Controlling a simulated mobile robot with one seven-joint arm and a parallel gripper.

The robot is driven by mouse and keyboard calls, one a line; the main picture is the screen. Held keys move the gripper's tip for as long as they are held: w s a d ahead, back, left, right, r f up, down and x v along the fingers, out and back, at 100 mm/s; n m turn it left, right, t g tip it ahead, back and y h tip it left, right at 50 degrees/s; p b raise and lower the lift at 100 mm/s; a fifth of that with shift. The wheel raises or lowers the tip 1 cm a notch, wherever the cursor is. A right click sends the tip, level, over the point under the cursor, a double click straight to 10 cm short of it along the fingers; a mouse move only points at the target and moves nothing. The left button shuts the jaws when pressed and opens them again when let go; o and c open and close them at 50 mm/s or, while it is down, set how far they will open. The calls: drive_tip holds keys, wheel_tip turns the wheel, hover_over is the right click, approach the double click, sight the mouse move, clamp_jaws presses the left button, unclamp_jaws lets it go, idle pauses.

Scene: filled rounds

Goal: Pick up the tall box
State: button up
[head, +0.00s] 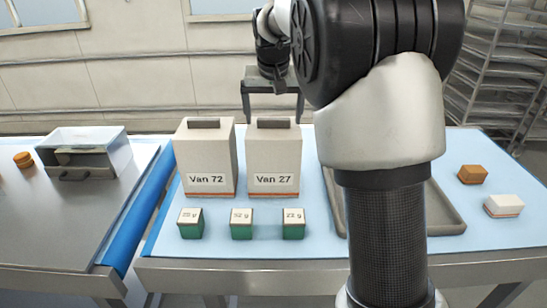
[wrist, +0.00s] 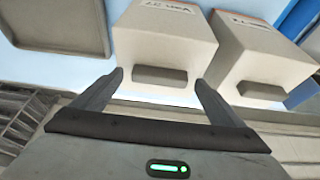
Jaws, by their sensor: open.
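Two tall cream boxes stand upright side by side on the blue table mat, each with an orange stripe and a dark top handle. The left one reads "Van 72" (head: 206,155) and the right one "Van 27" (head: 274,150). My gripper (head: 272,117) is open and empty, behind and above the Van 27 box in the head view. In the wrist view, my gripper (wrist: 159,78) has its fingers on either side of the handle of the Van 27 box (wrist: 165,45), apparently not touching it. The Van 72 box (wrist: 262,55) is to the right there.
Several small green boxes with gram labels (head: 241,230) stand in front of the tall boxes. A grey tray (head: 447,210) lies to the right, partly behind my arm. Beyond it are a brown block (head: 472,174) and a white block (head: 503,206). A clear bin (head: 95,150) stands on the left counter.

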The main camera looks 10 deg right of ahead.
drive_tip(key=shift+w+f, duration=0.1)
drive_tip(key=shift+f, duration=0.2)
drive_tip(key=shift+r, duration=0.1)
drive_tip(key=c, duration=1.7)
